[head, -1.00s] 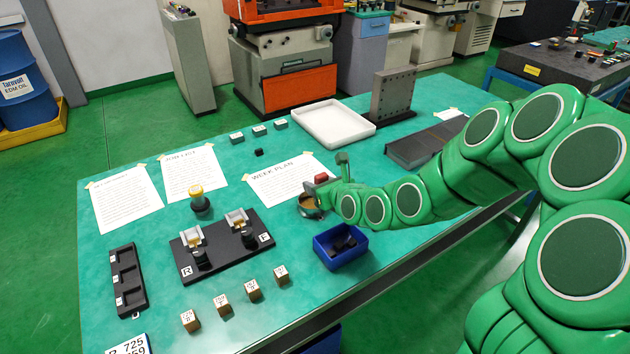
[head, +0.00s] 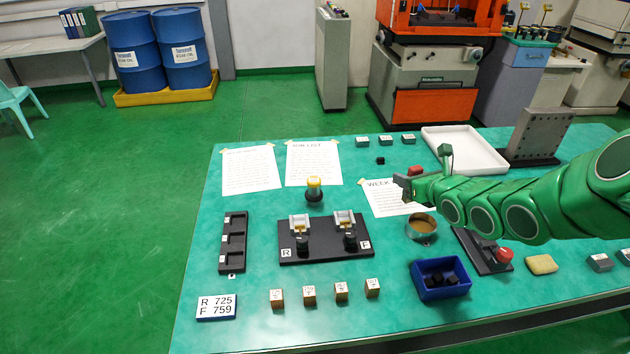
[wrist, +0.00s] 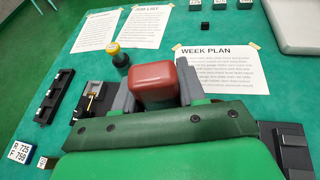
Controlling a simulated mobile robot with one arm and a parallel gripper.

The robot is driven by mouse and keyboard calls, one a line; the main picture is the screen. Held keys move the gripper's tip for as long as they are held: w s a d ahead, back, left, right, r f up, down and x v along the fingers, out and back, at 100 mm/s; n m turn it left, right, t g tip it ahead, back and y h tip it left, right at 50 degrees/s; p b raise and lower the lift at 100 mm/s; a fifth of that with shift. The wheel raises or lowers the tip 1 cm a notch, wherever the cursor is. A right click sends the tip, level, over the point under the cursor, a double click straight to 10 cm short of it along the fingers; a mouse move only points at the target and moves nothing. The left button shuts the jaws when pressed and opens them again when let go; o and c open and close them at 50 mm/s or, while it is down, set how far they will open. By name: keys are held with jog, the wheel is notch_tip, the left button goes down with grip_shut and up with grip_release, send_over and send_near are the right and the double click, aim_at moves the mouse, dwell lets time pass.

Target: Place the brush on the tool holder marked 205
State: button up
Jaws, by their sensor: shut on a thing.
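My gripper (head: 404,184) is shut on a red rounded block-like thing (wrist: 152,84), raised above the bench by the week plan sheet. The red thing also shows in the head view (head: 415,171). I cannot tell whether it is part of the brush; its lower part is hidden. No other thing is clearly a brush. Small grey-green blocks with white labels (head: 385,141) stand in a row at the back of the bench. A black three-slot rack (head: 233,243) with small labels lies at the left. I cannot read 205 on any label.
A black fixture (head: 325,241) marked R and F stands mid-bench, with a yellow-topped black piece (head: 314,188) behind it. Several labelled brown cubes (head: 309,294) line the front. A blue bin (head: 441,290), brown-filled bowl (head: 422,228) and white tray (head: 466,135) stand nearby.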

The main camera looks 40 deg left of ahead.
jog(key=s+a+r+n+g+y, duration=0.1)
jog(key=s+a+r+n+g, duration=0.25)
jog(key=a, duration=0.65)
jog(key=s+a+r+n+g+y, duration=0.1)
jog(key=s+a+n+g, duration=0.4)
jog(key=a, duration=0.6)
jog(key=m+t, duration=0.1)
jog(key=m, duration=0.1)
send_over(310, 178)
jog(key=shift+f, duration=6.55)
jog(key=shift+f, duration=0.15)
jog(key=o, duration=1.1)
jog(key=shift+c, duration=0.2)
